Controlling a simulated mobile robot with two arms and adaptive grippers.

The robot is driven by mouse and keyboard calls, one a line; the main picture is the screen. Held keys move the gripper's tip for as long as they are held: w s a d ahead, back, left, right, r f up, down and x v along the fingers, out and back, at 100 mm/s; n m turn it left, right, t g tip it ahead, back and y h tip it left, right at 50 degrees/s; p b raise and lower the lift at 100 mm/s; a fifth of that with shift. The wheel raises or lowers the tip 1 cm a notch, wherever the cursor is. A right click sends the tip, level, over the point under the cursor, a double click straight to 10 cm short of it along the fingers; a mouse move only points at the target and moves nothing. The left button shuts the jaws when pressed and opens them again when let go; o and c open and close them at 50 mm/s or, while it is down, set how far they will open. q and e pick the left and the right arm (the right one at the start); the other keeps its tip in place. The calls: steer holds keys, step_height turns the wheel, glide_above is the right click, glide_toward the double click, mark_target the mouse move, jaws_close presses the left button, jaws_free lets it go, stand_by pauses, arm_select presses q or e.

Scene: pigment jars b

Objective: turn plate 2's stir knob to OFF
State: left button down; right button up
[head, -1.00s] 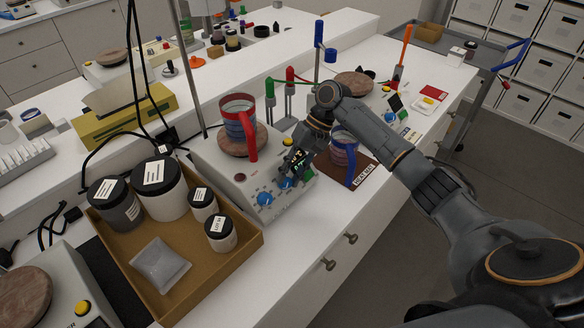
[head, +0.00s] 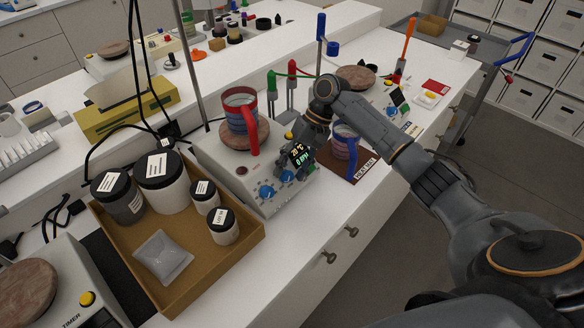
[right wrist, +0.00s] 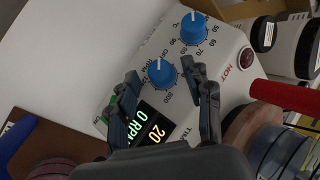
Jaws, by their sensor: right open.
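The middle hot plate (head: 225,160), which I take as plate 2, carries a clear beaker with a red handle (head: 241,112). Its front has two blue knobs. The stir knob (head: 286,175) is the one closer to the lit display (head: 299,155); it also shows in the right wrist view (right wrist: 160,72), its white pointer line facing up in the picture. The display reads 20 °C and 0 RPM. My right gripper (right wrist: 163,76) is open, its fingertips on either side of the stir knob in that view; contact cannot be told. My left gripper is out of view.
The heat knob (right wrist: 193,28) sits close beside the stir knob. A blue-handled beaker (head: 345,142) stands on a brown mat (head: 368,164) just right of the plate. A cardboard tray of jars (head: 245,244) lies left. The counter in front is clear.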

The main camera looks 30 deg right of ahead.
steer(key=shift+d+r, duration=0.1)
steer(key=shift+r, duration=0.05)
steer(key=v, duration=1.1)
steer(key=shift+d+r, duration=0.15)
steer(key=shift+r, duration=0.15)
steer(key=shift+f, duration=0.1)
